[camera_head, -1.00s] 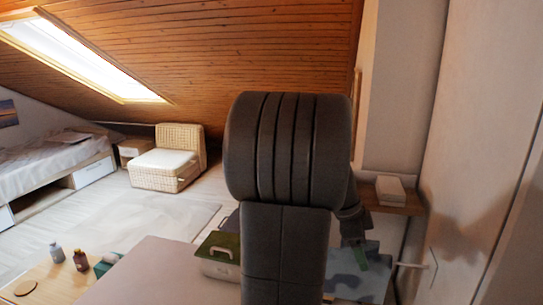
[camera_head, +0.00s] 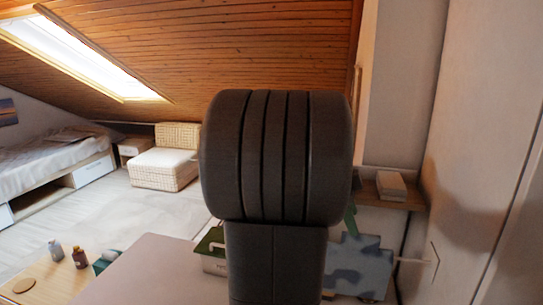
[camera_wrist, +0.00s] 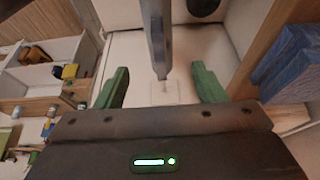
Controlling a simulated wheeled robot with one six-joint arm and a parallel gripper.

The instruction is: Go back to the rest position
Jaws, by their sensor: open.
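My gripper (camera_wrist: 162,88) shows in the wrist view with its two green fingers wide apart. No object is held between them. A grey upright bar (camera_wrist: 158,40) stands beyond and between the fingers, over a pale surface; I cannot tell what it is or how far off. In the head view my dark arm fills the middle and hides most of the gripper; only a green piece (camera_head: 350,220) shows at its right edge.
A green-lidded box (camera_head: 213,250) and a blue-grey patterned item (camera_head: 358,268) flank my arm. Bottles (camera_head: 80,257) stand on a wooden table at lower left. A white box (camera_head: 391,185) sits on a shelf. A wall handle (camera_head: 434,255) is at right.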

